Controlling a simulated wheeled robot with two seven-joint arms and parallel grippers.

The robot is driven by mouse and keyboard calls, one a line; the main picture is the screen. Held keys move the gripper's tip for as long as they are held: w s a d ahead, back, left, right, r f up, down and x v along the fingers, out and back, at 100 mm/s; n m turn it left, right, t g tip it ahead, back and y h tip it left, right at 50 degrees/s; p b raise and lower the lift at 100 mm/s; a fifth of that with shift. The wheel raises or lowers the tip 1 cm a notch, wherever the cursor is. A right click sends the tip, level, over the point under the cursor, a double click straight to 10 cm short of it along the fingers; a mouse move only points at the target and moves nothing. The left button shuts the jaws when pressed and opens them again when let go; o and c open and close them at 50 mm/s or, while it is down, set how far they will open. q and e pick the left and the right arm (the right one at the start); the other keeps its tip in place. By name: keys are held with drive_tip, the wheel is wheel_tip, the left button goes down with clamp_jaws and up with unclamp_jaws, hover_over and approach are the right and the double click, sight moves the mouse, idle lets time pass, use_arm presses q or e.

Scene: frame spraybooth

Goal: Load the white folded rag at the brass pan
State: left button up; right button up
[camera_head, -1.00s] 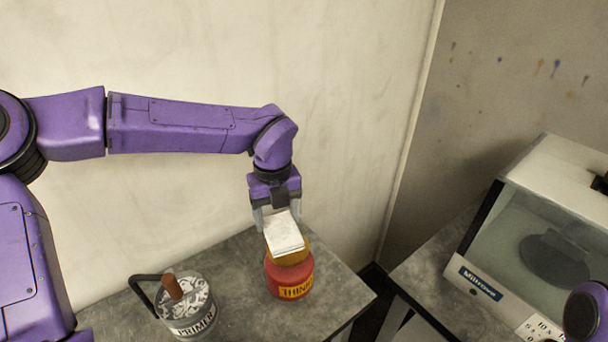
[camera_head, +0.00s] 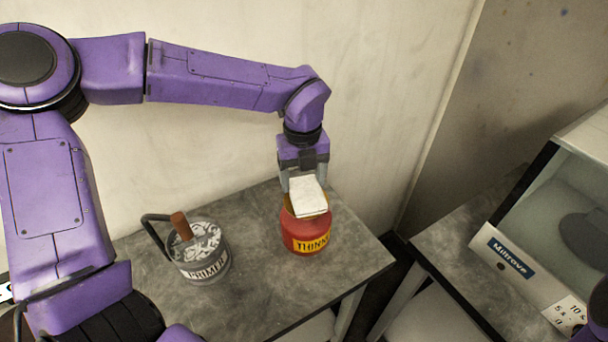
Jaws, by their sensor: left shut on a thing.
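The white folded rag (camera_head: 308,197) is a small flat pad. My left gripper (camera_head: 303,182) is shut on it, pointing down. The rag is over the brass pan (camera_head: 290,206), which forms the top of a red can labelled THINNER (camera_head: 305,232). The rag covers most of the pan, and I cannot tell whether it touches it. Of my right arm only a purple bit shows at the right edge; its gripper is out of view.
A grey PRIMER tin (camera_head: 203,258) with a brown-handled tool and dark handle stands left of the can on the grey table (camera_head: 270,290). A glass-fronted Miltrove box (camera_head: 535,265) sits on another table at right, across a gap. A pale wall is behind.

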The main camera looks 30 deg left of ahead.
sight(302, 181)
idle(0.3)
idle(0.4)
use_arm(q)
drive_tip(key=shift+f+b, duration=0.9)
drive_tip(key=shift+f, duration=0.2)
idle(0.6)
idle(0.7)
wheel_tip(302, 181, up, 7)
drive_tip(key=p, duration=0.6)
drive_tip(key=shift+r, duration=0.15)
idle(0.4)
